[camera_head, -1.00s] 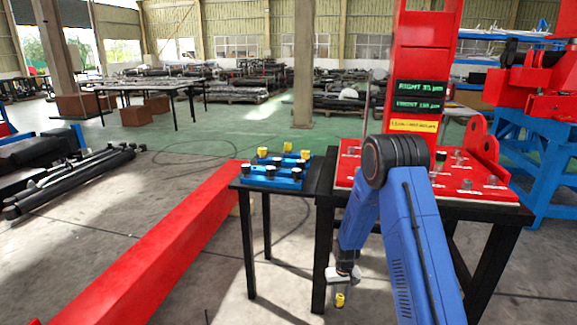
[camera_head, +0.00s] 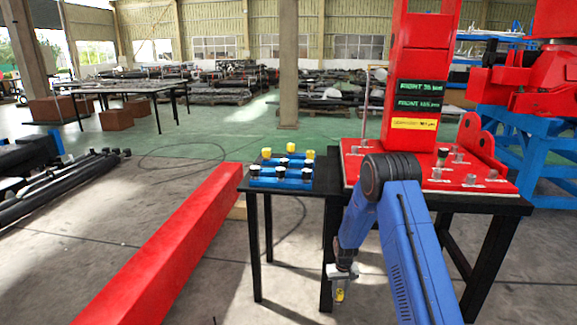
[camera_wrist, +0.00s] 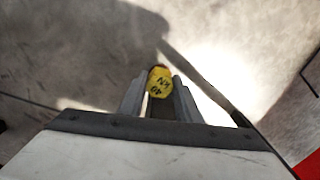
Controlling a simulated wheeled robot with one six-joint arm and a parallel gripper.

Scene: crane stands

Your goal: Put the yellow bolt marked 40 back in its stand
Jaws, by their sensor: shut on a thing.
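My gripper (camera_head: 341,284) points down at the end of the blue arm, in front of the black tables. It is shut on the yellow bolt (camera_head: 339,295), which hangs below it over the floor. The blue stand (camera_head: 282,177) is on the small black table, up and to the left of my gripper. It holds several bolts with yellow, white and black heads. Its empty places are too small to make out.
The small black table (camera_head: 290,191) stands left of a larger table with a red base plate (camera_head: 460,172) and red column (camera_head: 421,75). A long red beam (camera_head: 165,255) lies on the floor at left.

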